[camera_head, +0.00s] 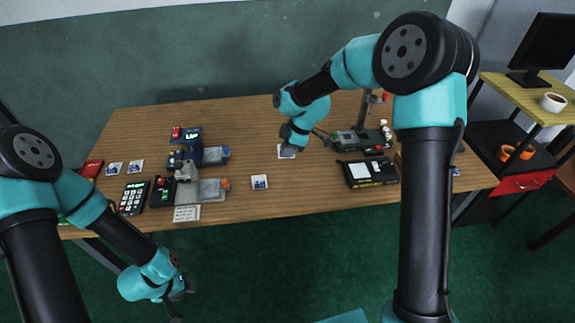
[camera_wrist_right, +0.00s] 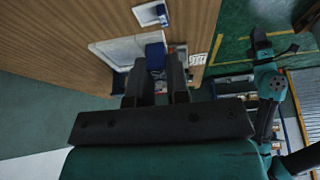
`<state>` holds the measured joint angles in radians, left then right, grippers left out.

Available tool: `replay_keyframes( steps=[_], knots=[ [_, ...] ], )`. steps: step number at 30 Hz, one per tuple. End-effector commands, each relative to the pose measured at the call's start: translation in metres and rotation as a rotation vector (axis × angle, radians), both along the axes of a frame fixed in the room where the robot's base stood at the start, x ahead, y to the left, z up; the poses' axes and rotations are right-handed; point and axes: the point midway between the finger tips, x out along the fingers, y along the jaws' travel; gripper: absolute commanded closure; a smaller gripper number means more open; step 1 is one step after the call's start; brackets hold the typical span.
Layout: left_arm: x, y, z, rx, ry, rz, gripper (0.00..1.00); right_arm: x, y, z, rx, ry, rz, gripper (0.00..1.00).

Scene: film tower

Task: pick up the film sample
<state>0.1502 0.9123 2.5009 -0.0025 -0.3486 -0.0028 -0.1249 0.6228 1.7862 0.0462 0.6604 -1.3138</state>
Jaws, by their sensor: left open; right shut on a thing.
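My right gripper (camera_head: 292,140) is low over the table, at a white square pad (camera_head: 283,155) near the middle. In the right wrist view, its fingers (camera_wrist_right: 157,82) are shut on a small blue film sample (camera_wrist_right: 155,58) at the edge of the white pad (camera_wrist_right: 118,50). Whether the sample is clear of the pad, I cannot tell. Another white-framed blue film sample (camera_head: 260,182) lies flat on the table, nearer the front edge. It also shows in the right wrist view (camera_wrist_right: 151,14). My left gripper (camera_head: 180,298) is open and empty, over the floor before the table.
Two more samples (camera_head: 114,169) (camera_head: 136,167) lie at the left, beside a keypad (camera_head: 133,198) and grey devices (camera_head: 205,189).

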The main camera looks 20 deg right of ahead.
Motion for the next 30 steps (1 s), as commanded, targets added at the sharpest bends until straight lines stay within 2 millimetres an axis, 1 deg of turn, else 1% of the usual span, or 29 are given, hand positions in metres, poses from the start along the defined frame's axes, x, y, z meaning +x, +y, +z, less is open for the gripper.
replay_keyframes(
  steps=[1, 3, 9, 12, 15, 18, 21, 30],
  knots=[
    [0.000, 0.000, 0.000, 0.000, 0.000, 0.000, 0.57, 0.001, 0.000, 0.016, 0.000, -0.006, 0.001, 1.00],
    [0.000, 0.000, 0.000, 0.000, 0.000, 0.000, 0.57, 0.001, 0.000, 0.036, 0.001, -0.006, 0.002, 1.00],
    [0.000, 0.000, 0.000, 0.000, 0.000, 0.000, 0.57, 0.001, 0.000, 0.085, 0.000, -0.005, 0.001, 1.00],
    [0.000, 0.000, 0.000, 0.000, 0.000, 0.000, 0.57, 0.000, 0.000, 0.104, 0.000, -0.003, 0.001, 1.00],
    [0.000, 0.000, 0.000, 0.000, 0.000, 0.000, 0.57, 0.000, 0.000, 0.117, 0.000, -0.002, 0.001, 1.00],
    [0.000, 0.000, 0.000, 0.000, 0.000, 0.000, 0.57, 0.000, 0.000, 0.125, 0.000, -0.001, 0.001, 1.00],
    [0.000, 0.000, 0.000, 0.000, 0.000, 0.000, 0.57, 0.000, 0.000, 0.129, 0.000, 0.000, 0.001, 1.00],
    [0.000, 0.000, 0.000, 0.000, 0.000, 0.000, 0.57, 0.000, 0.000, 0.129, 0.000, 0.001, 0.001, 1.00]
  ],
)
